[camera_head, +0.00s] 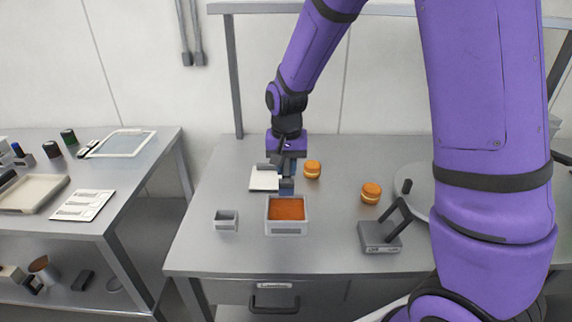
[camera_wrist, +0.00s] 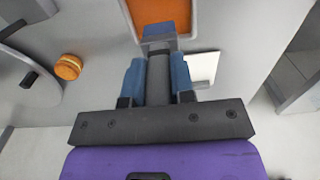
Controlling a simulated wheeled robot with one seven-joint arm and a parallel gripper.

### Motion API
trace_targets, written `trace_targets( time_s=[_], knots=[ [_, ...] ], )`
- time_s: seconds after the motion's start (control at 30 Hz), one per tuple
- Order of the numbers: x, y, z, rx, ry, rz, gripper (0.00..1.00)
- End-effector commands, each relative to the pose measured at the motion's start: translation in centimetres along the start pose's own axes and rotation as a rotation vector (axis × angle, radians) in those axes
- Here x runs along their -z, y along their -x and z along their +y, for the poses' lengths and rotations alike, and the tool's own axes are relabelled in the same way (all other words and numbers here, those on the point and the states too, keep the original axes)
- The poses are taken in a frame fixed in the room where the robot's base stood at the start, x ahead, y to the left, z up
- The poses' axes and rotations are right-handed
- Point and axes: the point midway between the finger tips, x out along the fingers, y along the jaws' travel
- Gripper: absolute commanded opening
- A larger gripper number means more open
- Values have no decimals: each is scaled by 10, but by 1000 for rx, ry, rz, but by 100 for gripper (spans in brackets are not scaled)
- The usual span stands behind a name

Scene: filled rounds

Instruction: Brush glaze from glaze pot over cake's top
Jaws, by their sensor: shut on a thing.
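My gripper (camera_head: 287,168) is shut on a brush, pointing down over the middle of the table. In the wrist view, the brush's grey handle (camera_wrist: 158,82) sits between the two blue fingers of my gripper (camera_wrist: 157,66), with a blue-grey head (camera_wrist: 158,33) at its far end. A square grey container (camera_head: 288,230) with a flat orange surface stands just in front of the brush; it also shows in the wrist view (camera_wrist: 194,22). The brush head overlaps its rim in that view; I cannot tell whether they touch. A small grey open pot (camera_head: 226,222) stands to its left, its contents unclear.
Two orange filled rounds (camera_head: 312,169) (camera_head: 371,193) lie to the right. A white square (camera_head: 264,179) lies behind left. A grey device (camera_head: 380,237) with a raised dark arm stands front right, near a round grey plate (camera_head: 412,184). The front left tabletop is clear.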

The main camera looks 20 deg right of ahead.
Motion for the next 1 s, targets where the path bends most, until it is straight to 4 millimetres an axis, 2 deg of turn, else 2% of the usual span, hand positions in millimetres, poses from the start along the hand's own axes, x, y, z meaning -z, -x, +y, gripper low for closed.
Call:
trace_targets(
  time_s=[0.3,0.5,1.0],
  knots=[
    [0,-32,0,-2,0,-1,0],
    [0,-45,0,-1,0,0,0],
    [0,-51,0,0,-1,0,0]
  ],
)
